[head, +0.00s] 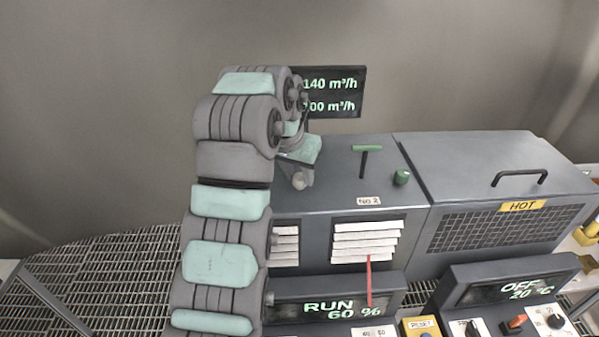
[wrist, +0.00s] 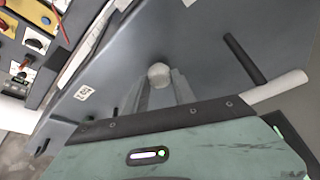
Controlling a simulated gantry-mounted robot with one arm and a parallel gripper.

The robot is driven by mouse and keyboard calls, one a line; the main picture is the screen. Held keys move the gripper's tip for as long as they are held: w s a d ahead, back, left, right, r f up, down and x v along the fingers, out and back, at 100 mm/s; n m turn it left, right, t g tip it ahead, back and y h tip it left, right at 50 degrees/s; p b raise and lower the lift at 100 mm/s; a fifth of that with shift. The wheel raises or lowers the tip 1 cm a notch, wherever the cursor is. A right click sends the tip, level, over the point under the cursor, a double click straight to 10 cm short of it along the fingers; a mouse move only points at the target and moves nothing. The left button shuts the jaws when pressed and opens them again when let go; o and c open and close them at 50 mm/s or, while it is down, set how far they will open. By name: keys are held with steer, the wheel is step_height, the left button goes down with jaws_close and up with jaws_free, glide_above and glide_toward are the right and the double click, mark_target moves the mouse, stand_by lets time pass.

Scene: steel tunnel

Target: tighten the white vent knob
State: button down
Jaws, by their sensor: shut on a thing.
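The white vent knob (wrist: 159,74) is small, pale and rounded. In the wrist view it sits between the tips of my gripper (wrist: 161,84), whose two grey fingers are shut on it from both sides. In the head view my gripper (head: 297,172) reaches down to the top of the dark grey cabinet, and the pale knob (head: 299,182) shows at its lower end. The fingers hide the knob's sides and base, so its seating on the cabinet cannot be seen.
A dark post with a pale bar (wrist: 278,88) stands close on the wrist view's right. In the head view, a green T-handle (head: 367,149) and green knob (head: 401,177) stand to the right, past them a HOT-labelled box (head: 490,160). A display (head: 335,92) rises behind my wrist.

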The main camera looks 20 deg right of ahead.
steer(key=m+g+p, duration=0.1)
steer(key=m, duration=0.2)
steer(key=shift+w+r+m+h, duration=0.1)
steer(key=shift+r+m+h, duration=0.05)
steer(key=shift+m+h, duration=0.25)
steer(key=m+g+p, duration=0.1)
steer(key=m+p, duration=0.1)
steer(key=m, duration=0.1)
steer(key=shift+w+r+g, duration=0.1)
steer(key=shift+g, duration=0.2)
steer(key=shift+m+g+p, duration=0.6)
steer(key=shift+m+p, duration=0.7)
steer(key=shift+m, duration=0.4)
steer(key=shift+f, duration=0.2)
steer(key=c, duration=1)
jaws_free()
steer(key=shift+c, duration=0.2)
steer(key=shift+w, duration=0.1)
steer(key=shift+a+r, duration=0.1)
